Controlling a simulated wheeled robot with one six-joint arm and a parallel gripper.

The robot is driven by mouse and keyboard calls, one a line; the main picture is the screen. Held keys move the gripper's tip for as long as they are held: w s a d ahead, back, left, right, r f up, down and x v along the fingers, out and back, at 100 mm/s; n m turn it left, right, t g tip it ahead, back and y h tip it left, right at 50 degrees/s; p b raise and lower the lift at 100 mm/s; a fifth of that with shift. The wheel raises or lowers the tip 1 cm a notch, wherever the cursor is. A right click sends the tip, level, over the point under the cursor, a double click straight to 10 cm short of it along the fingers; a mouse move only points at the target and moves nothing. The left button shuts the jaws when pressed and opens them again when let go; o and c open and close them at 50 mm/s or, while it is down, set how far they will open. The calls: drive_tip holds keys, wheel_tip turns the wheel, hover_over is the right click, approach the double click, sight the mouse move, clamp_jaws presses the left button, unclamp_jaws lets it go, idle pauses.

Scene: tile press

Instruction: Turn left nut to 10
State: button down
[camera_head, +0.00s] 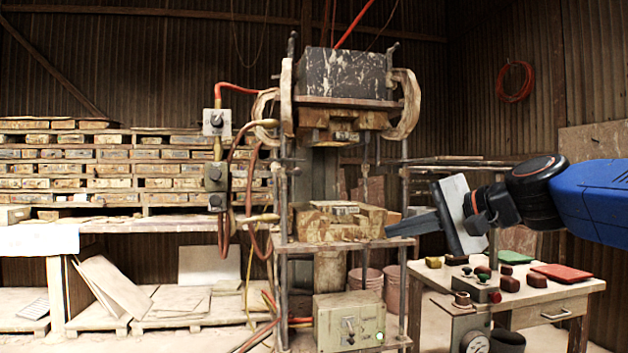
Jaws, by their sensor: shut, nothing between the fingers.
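The tile press (345,245) stands in the middle of the view, a metal frame with upright rods and a heavy dark block (341,75) on top. Its lower mould (338,222) is worn and brownish. I cannot make out for certain which part is the left nut, and no number 10 is readable. My gripper (390,231) reaches in from the right, pointing left, with its dark fingers shut and empty. Its tips are near the mould's right side in the picture; I cannot tell whether they touch it.
Control boxes (215,177) with hoses hang left of the press. A box (349,322) with a dial sits at its base. A wooden table (548,305) with coloured blocks and knobs stands right, below my arm.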

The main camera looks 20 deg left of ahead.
sight(293, 172)
drive_tip(key=w+a+r+m+y, duration=0.2)
drive_tip(key=w+a+r+y, duration=0.15)
drive_tip(key=a+r, duration=0.7)
drive_tip(key=r+x, duration=0.1)
drive_tip(key=x, duration=0.9)
drive_tip(key=shift+s+a+f, duration=0.1)
drive_tip(key=shift+s+f, duration=0.05)
drive_tip(key=shift+s, duration=1.85)
